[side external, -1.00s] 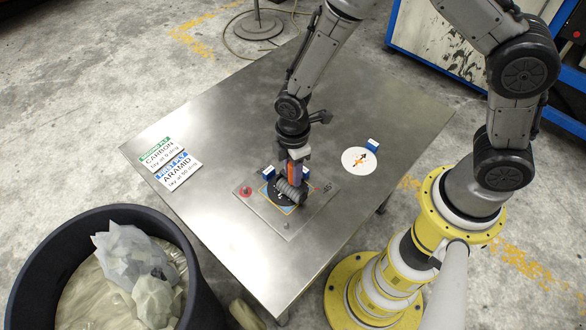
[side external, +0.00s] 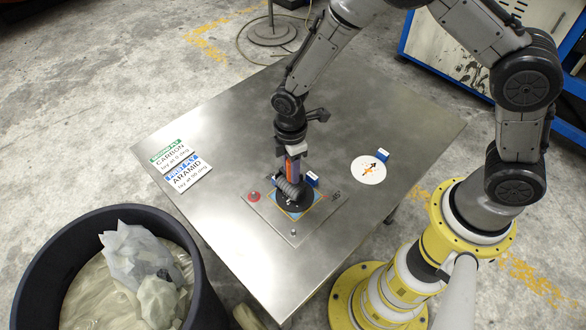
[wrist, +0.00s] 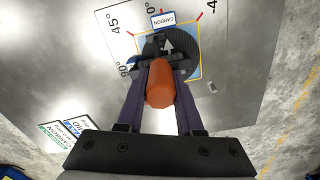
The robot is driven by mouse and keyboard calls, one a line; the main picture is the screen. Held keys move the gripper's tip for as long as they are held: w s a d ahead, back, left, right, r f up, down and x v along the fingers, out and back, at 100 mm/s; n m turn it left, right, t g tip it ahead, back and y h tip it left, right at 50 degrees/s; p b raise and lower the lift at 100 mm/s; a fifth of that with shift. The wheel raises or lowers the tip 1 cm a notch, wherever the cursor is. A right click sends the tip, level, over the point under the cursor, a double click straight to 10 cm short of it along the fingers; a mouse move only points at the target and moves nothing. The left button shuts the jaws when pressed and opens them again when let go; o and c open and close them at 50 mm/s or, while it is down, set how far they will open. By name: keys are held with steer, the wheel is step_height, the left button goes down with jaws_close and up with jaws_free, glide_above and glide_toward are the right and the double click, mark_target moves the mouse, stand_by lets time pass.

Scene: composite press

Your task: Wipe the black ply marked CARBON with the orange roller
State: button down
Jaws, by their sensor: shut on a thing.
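The black round ply (side external: 300,201) lies over a blue, yellow-edged ply (side external: 294,215) on the square metal plate (side external: 270,221). It also shows in the wrist view (wrist: 207,62), with a tag reading CARBON (wrist: 163,20) beside it. My gripper (side external: 291,161) points down, shut on the orange handle (wrist: 160,85) of the roller. The grey ribbed roller head (side external: 289,187) is low over the ply's upper-left part and appears to touch it. The roller and gripper hide part of the ply.
A white disc (side external: 368,172) with an orange mark and a small tag lies to the right. Two label cards, CARBON (side external: 170,154) and ARAMID (side external: 188,174), lie at the left. A red knob (side external: 253,197) is on the plate. A dark bin (side external: 45,255) stands beside the table.

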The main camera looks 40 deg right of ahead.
steer(key=shift+s+r, duration=0.2)
steer(key=shift+s, duration=0.55)
steer(key=shift+s+f, duration=0.15)
steer(key=shift+s, duration=0.95)
step_height(320, 180, up, 7)
steer(key=c, duration=1.1)
jaws_free()
jaws_close()
